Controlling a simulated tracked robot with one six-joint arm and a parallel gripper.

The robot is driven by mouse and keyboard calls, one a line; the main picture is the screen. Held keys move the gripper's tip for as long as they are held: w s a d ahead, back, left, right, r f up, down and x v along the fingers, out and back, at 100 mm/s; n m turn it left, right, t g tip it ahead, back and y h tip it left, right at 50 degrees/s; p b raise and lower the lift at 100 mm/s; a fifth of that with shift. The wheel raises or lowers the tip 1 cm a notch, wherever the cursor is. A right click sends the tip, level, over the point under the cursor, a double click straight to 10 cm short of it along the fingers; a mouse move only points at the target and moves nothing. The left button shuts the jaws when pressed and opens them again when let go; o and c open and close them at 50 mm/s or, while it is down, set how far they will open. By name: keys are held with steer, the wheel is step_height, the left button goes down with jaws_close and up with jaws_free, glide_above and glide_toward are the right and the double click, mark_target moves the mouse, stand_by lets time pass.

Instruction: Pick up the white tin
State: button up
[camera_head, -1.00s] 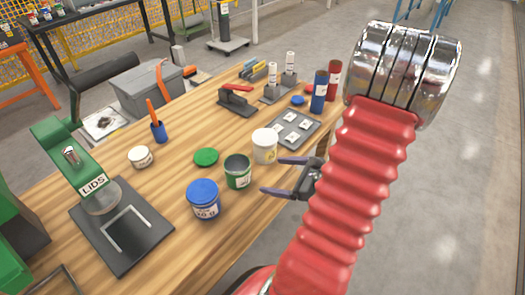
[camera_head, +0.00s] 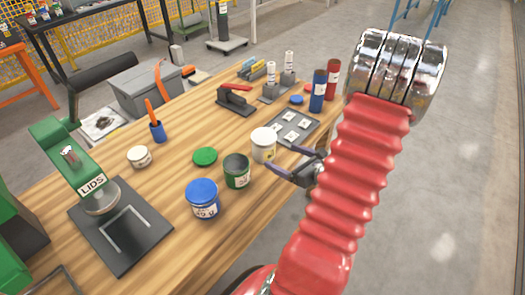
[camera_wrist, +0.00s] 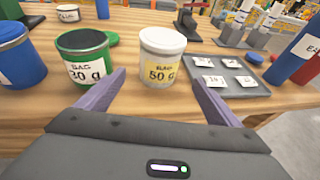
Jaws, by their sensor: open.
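The white tin (camera_head: 264,145) stands upright on the wooden workbench, with a yellow label reading "BAG 50 g" in the wrist view (camera_wrist: 161,58). My gripper (camera_head: 287,166) is at the bench's near edge, just short of the tin. Its two purple-grey fingers are apart, and the tin shows ahead between them in the wrist view (camera_wrist: 158,82). The jaws are open and empty. The arm partly hides the gripper's body in the head view.
A green tin (camera_head: 236,171) marked "30 g" stands close left of the white tin, then a blue tin (camera_head: 203,199). A grey tray (camera_head: 291,128) with white cards lies right behind. Blue and red bottles (camera_head: 318,91) stand farther right. A green lid (camera_head: 205,156) lies behind the green tin.

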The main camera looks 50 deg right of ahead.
mark_target(272, 152)
steer(key=shift+x, duration=3.15)
steer(key=shift+a, duration=0.1)
steer(key=shift+x, duration=2.6)
steer(key=shift+a, duration=0.1)
steer(key=shift+c, duration=0.3)
steer(key=c, duration=1.1)
